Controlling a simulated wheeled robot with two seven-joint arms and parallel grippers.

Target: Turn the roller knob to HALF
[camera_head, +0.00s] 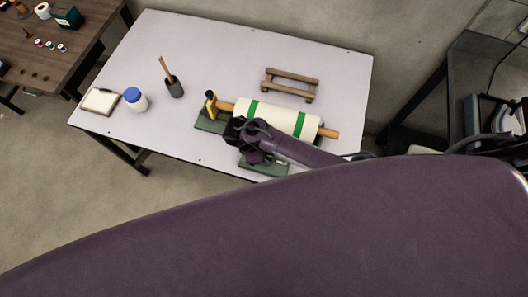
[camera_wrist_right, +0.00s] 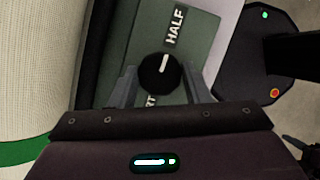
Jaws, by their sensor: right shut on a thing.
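The black roller knob (camera_wrist_right: 160,75) sits on a green panel (camera_wrist_right: 203,35) in the right wrist view. Its white pointer line points up the picture, roughly toward the word HALF (camera_wrist_right: 174,27). My right gripper (camera_wrist_right: 162,78) is shut on the knob, one finger on each side. In the head view my right gripper (camera_head: 243,135) is at the front of the cream roller with green bands (camera_head: 275,118) and hides the knob. My left gripper is not in view.
A dark cup with a stick (camera_head: 174,87), a blue-lidded jar (camera_head: 135,99) and a small framed tray (camera_head: 100,101) stand to the left. The table's back left is clear.

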